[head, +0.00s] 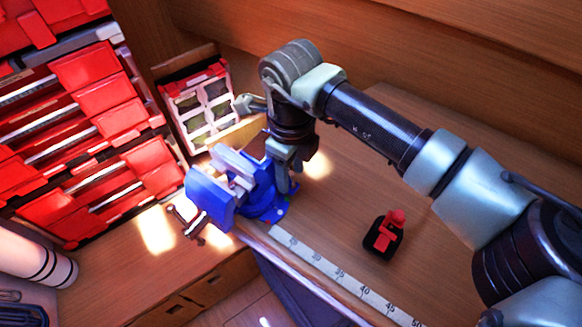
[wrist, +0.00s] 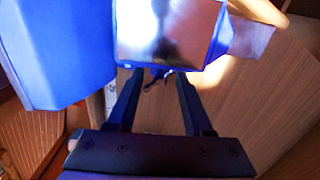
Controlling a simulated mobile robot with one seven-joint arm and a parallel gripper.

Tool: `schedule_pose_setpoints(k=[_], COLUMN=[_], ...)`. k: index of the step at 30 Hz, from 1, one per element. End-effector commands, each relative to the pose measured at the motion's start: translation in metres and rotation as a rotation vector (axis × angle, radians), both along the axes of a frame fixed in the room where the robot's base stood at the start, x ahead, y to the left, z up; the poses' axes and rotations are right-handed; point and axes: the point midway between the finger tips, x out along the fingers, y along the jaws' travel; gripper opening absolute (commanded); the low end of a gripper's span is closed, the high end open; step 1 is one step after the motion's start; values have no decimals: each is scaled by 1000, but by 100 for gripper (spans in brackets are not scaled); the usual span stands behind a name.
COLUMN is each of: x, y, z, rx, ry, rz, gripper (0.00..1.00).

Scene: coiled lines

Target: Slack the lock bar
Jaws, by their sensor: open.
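A blue bench vise (head: 209,193) with pale metal jaws stands at the front edge of the wooden bench. Its T-shaped screw handle (head: 187,226) hangs on the front left side. My gripper (head: 284,180) points down just right of the vise, close to its body. In the wrist view the vise (wrist: 60,55) fills the top left, with a shiny metal face beside it. My open gripper (wrist: 157,76) has two dark fingers spread below that face. A small dark piece shows between the fingertips; I cannot tell whether it is the lock bar.
A red drawer cabinet (head: 90,130) stands at left, and a red-and-white organiser (head: 197,105) stands behind the vise. A measuring strip (head: 340,275) runs along the bench edge. A small red-and-black item (head: 384,236) lies at right. The bench behind it is clear.

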Motion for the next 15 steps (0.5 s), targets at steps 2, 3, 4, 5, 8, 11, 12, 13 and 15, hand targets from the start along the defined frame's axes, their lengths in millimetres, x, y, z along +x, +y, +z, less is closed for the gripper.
schedule_pose_setpoints(k=[2,3,4,5,8,11,12,13,15], x=[0,0,0,0,0,0,0,0,0], y=[0,0,0,0,0,0,0,0,0], z=[0,0,0,0,0,0,0,0,1], rx=[0,0,0,0,0,0,0,0,0], ry=[0,0,0,0,0,0,0,0,0], rz=[0,0,0,0,0,0,0,0,0], gripper=[51,44,38,33,15,0,0,0,0])
